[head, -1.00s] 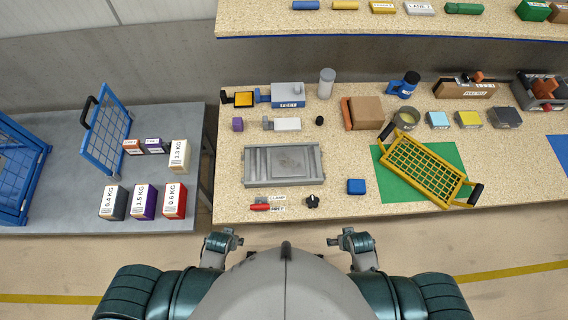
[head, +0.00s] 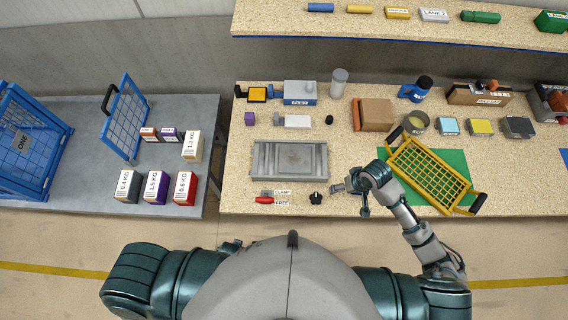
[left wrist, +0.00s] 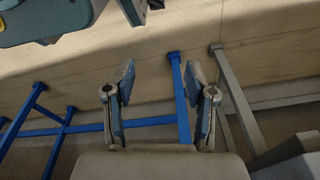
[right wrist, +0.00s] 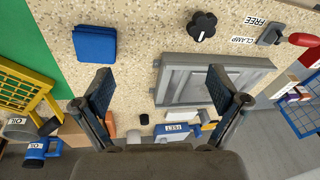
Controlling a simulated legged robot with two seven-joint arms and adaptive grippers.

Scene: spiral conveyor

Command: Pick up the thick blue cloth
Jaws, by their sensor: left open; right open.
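The thick blue cloth (right wrist: 95,44) is a small square folded pad lying on the speckled workbench. It is at the upper left of the right wrist view, beyond the left finger and apart from it. In the head view my right gripper and wrist hide it. My right gripper (head: 350,199) is open and empty over the bench's front part, beside the black knob (head: 316,198); its two spread fingers show in the right wrist view (right wrist: 158,82). My left gripper (left wrist: 160,75) is open and empty, low in front of the bench, with floor and blue frame legs below.
A grey tray-like fixture (head: 258,160) and a red clamp handle (head: 264,200) are left of my right gripper. A yellow grid basket (head: 430,173) on a green mat (head: 455,157) stands close to its right. Bare bench lies behind the gripper.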

